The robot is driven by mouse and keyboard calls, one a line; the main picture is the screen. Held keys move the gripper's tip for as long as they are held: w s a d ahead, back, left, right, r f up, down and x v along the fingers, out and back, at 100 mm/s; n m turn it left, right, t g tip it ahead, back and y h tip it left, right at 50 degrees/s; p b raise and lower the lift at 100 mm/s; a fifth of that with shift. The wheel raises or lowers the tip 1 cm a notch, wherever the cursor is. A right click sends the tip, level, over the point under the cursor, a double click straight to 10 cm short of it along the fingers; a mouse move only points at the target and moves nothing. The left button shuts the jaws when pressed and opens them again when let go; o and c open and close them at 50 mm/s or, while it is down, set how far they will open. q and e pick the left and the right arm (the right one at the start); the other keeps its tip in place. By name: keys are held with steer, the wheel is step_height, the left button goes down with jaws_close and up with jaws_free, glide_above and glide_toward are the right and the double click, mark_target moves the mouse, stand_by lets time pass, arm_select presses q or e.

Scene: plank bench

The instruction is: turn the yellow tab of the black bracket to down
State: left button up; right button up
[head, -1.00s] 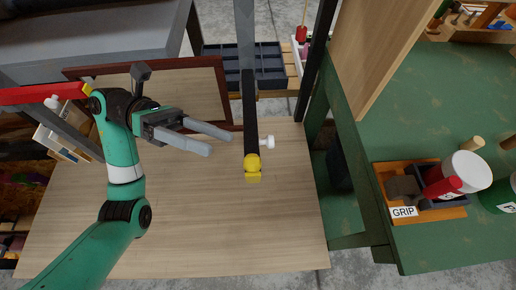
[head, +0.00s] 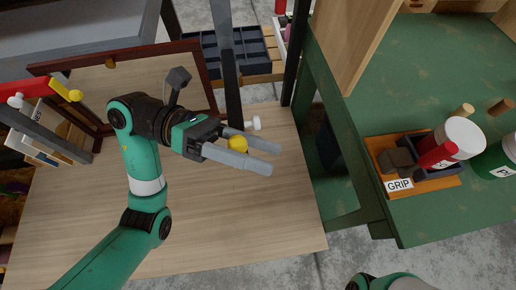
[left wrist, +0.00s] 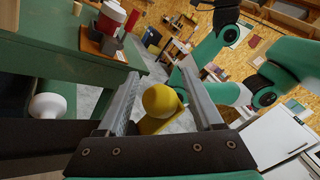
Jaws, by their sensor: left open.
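The black bracket (head: 231,85) is a long dark bar running from the top of the head view down over the wooden board. Its yellow tab (head: 238,143) ends in a round yellow knob at the bar's near end. A white knob (head: 254,123) sticks out to the right of the bar. My left gripper (head: 275,158) is open, its fingers on either side of the yellow tab. In the left wrist view the yellow knob (left wrist: 160,101) shows between the fingers, with visible gaps. The tab's lower part is partly hidden by a finger in the head view. My right gripper is not seen.
The pale wooden board (head: 200,220) lies below, mostly clear. A green bench (head: 440,90) stands at right with a GRIP-labelled wooden tray (head: 455,183) and white-lidded containers. A brown-framed panel (head: 210,85) is behind my left arm. A red bar (head: 38,90) is at far left.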

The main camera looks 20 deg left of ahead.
arm_select(q)
jaws_close()
steer(key=shift+f, duration=0.1)
